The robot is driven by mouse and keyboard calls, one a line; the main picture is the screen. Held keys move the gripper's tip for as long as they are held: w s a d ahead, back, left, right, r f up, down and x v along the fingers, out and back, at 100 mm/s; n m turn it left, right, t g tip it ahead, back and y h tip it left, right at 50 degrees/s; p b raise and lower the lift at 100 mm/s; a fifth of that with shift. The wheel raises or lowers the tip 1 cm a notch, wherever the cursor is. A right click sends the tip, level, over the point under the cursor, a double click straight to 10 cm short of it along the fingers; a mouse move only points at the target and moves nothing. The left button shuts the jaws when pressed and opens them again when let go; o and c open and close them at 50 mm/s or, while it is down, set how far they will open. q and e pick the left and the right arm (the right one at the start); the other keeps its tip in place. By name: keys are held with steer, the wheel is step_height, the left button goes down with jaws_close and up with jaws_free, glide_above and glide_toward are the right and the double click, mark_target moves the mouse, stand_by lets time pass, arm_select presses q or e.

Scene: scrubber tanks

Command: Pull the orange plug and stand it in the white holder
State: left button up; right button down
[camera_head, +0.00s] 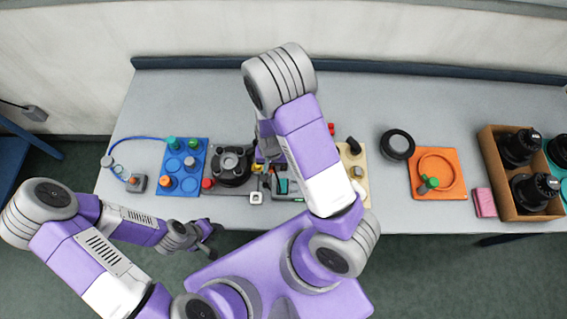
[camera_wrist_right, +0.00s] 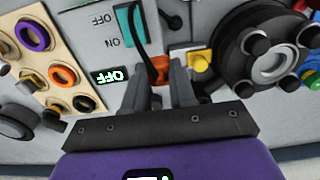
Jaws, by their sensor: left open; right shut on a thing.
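In the right wrist view my right gripper (camera_wrist_right: 158,80) is shut. A small orange part (camera_wrist_right: 158,90) shows between its fingers, with a black cable running up from it; I take this to be the orange plug, mostly hidden by the fingers. In the head view my right arm covers most of this spot. A small white square block (camera_head: 256,198) with a darker centre, perhaps the white holder, is at the table's front edge, left of my right arm. My left gripper (camera_head: 210,238) is open and empty, in front of the table and below its edge.
A blue tray (camera_head: 173,169) with green and orange knobs lies left of a round black-flanged unit (camera_head: 231,165). A beige panel (camera_wrist_right: 45,55) with coloured rings is beside my right gripper. An orange plate (camera_head: 425,190), pink block (camera_head: 484,202) and brown box (camera_head: 497,178) stand right.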

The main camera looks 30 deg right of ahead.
steer(key=s+a+p, duration=0.1)
steer(key=s+a, duration=0.2)
steer(key=a, duration=0.6)
steer(key=shift+s, duration=0.1)
steer(key=shift+f+b, duration=2.75)
steer(key=shift+f, duration=0.55)
steer(key=shift+f, duration=0.2)
steer(key=shift+f+b, duration=0.9)
steer(key=c, duration=0.8)
jaws_free()
steer(key=shift+c, duration=0.2)
